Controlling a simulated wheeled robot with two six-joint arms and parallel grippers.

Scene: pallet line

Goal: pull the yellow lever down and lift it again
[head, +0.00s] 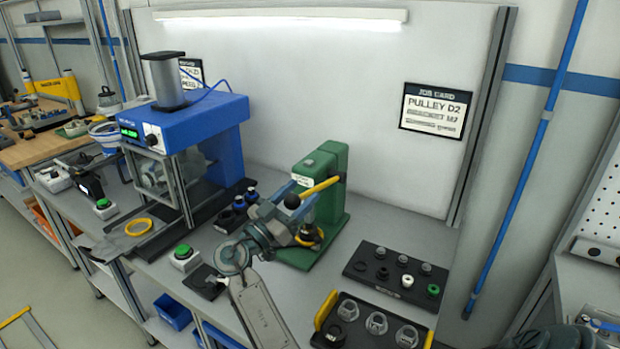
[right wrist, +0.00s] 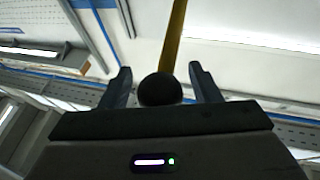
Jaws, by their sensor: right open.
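The yellow lever (head: 320,187) sticks out from the upper part of a green press (head: 325,165) and slopes down a little to the left, ending in a black knob (head: 292,201). My right gripper (head: 290,197) is at the knob end of the lever. In the right wrist view the black knob (right wrist: 160,90) sits between the two open fingers, with a visible gap on each side, and the yellow bar (right wrist: 174,40) runs away from it. My right gripper hides part of the green press's front. My left gripper is not in view.
A blue press (head: 190,125) stands to the left, with green-button boxes (head: 184,257) and a yellow ring (head: 138,227) near it. A black tray (head: 398,275) of small parts and another tray (head: 365,340) with yellow handles lie to the right. Bare bench shows behind the black tray.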

